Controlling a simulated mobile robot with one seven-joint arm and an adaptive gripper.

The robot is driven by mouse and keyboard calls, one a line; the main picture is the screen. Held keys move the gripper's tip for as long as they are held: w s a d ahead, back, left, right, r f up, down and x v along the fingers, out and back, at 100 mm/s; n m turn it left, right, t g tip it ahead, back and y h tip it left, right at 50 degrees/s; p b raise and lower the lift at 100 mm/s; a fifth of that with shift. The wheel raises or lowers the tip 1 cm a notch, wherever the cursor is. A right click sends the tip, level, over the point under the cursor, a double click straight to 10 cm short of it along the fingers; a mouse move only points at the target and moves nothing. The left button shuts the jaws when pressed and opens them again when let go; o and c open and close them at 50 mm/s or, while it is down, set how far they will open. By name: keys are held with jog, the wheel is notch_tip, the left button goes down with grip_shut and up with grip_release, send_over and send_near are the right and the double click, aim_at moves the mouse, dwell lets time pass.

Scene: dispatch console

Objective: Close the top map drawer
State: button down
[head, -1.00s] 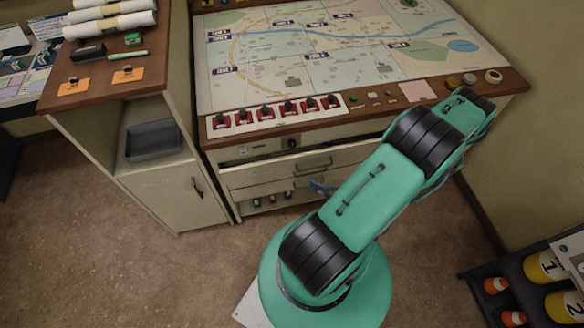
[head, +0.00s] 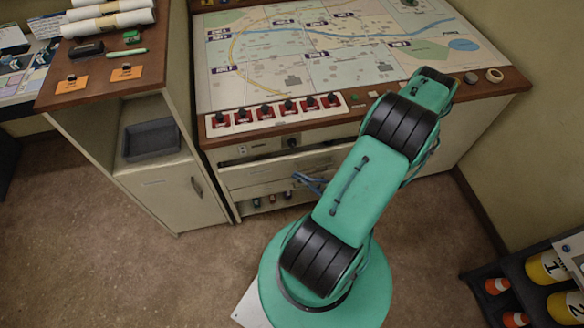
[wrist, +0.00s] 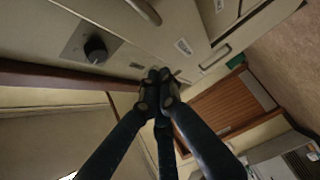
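The console's cream drawer fronts (head: 265,172) sit below the map desk in the head view, partly hidden by my arm. I cannot tell how far the top drawer stands out. The wrist view shows cream fronts close by, with a bar handle (wrist: 145,11) at the top edge and another handle (wrist: 215,57) to the right. My gripper (wrist: 160,77) has its dark fingers drawn together at the tips, with nothing visible between them. The fingertips appear close to the cream front beside a small label; contact is unclear. In the head view, blue finger-like parts show by the drawers.
A black knob (wrist: 95,50) sits on a panel near my fingers. The map desk (head: 225,95) overhangs above, with red switches (head: 270,110) along its front. A cabinet (head: 165,195) stands left. A dark rack (head: 480,305) is at lower right. The left floor is clear.

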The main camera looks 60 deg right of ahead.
aim_at(294, 159)
jog(key=shift+w+d+b, duration=0.2)
jog(key=shift+w+d, duration=0.3)
jog(key=shift+w, duration=0.3)
jog(key=shift+w+d+b, duration=0.15)
jog(key=shift+w+d, duration=0.3)
jog(key=shift+w, duration=0.4)
jog(key=shift+w+d+b, duration=0.2)
jog(key=shift+w+d, duration=0.3)
jog(key=shift+w, duration=0.3)
jog(key=shift+w+d, duration=1.85)
jog(key=shift+d, duration=0.05)
jog(key=shift+s+p, duration=0.1)
jog(key=shift+p, duration=0.2)
